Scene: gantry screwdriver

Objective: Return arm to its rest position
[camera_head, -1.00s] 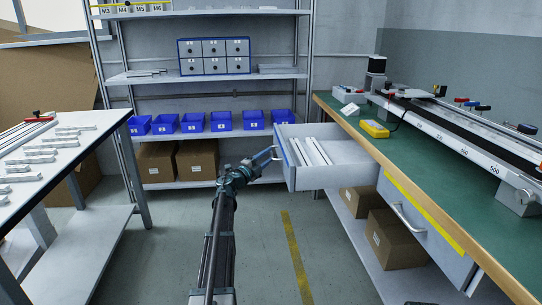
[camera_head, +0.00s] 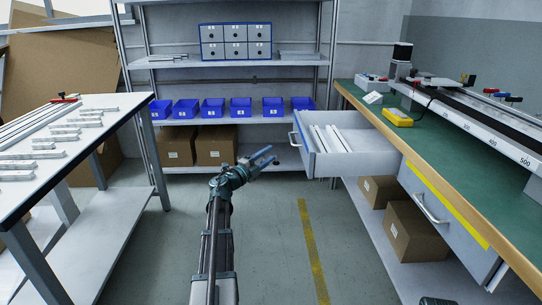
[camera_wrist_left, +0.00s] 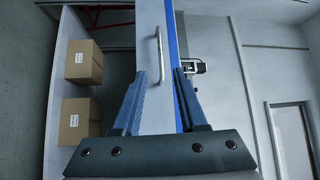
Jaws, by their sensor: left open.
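My left arm reaches up from the bottom middle of the head view. Its gripper (camera_head: 264,158) is open and empty, a little left of the open drawer (camera_head: 356,163) and apart from it. The drawer is pulled out of the green-topped bench and holds several pale bars. Its handle (camera_head: 294,139) shows on the drawer's left end, free of the gripper. In the left wrist view the open fingers (camera_wrist_left: 158,90) stand apart, with a drawer front and a metal handle (camera_wrist_left: 158,55) beyond them.
The green bench (camera_head: 440,150) runs along the right, with a yellow device (camera_head: 397,117) on it. A second drawer front with a handle (camera_head: 428,207) sits below. A white table (camera_head: 95,120) with metal bars stands at left. The floor between is free.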

